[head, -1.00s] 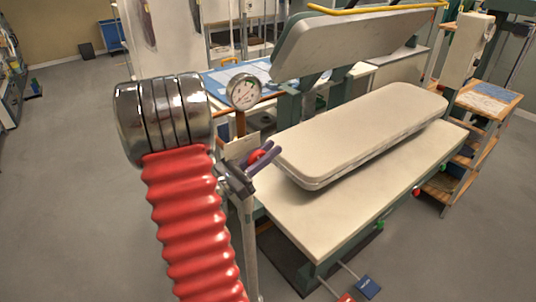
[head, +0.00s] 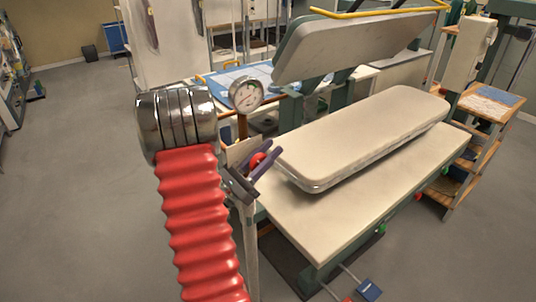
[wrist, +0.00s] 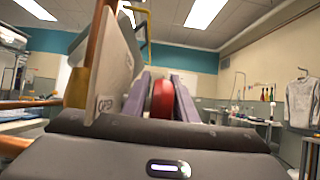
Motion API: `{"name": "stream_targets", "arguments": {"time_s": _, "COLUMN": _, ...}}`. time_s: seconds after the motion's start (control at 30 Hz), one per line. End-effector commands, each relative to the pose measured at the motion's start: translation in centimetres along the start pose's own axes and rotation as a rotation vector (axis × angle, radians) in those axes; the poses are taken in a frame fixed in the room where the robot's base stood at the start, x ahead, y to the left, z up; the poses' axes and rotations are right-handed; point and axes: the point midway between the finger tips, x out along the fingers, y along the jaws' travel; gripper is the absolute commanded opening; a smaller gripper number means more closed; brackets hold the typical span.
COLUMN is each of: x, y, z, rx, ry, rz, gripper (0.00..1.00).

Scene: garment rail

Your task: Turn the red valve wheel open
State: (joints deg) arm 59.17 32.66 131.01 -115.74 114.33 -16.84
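The red valve wheel (head: 257,159) is mostly hidden behind my gripper (head: 269,154) in the head view. In the wrist view the wheel (wrist: 162,98) shows nearly edge-on, as a red upright band between the two purple fingers of my gripper (wrist: 163,90). The fingers stand apart, one on each side of the wheel, with little room on either side. I cannot tell whether either finger touches it. A pale plate with lettering, seemingly "OPEN" (wrist: 105,104), stands just left of the left finger in the wrist view.
A round pressure gauge (head: 246,94) stands above and behind the wheel. A large garment press (head: 360,140) with a pale table (head: 335,232) is close on the right. An orange pipe (wrist: 97,40) rises beside the plate. The grey floor at left is clear.

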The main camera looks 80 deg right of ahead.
Motion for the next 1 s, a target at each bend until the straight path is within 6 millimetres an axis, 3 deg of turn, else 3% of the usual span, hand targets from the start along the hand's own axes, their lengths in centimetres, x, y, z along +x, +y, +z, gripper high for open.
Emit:
{"name": "stream_targets", "arguments": {"time_s": 0.13, "x": -0.1, "y": -0.1, "z": -0.1, "rx": -0.002, "ry": 0.001, "rz": 0.000, "gripper": 0.36}}
{"name": "stream_targets", "arguments": {"time_s": 0.53, "x": 0.1, "y": -0.1, "z": 0.3, "rx": -0.002, "ry": 0.002, "rz": -0.001, "gripper": 0.37}}
{"name": "stream_targets", "arguments": {"time_s": 1.0, "x": 2.5, "y": -0.1, "z": 4.4, "rx": 0.000, "ry": 0.002, "rz": -0.001, "gripper": 0.37}}
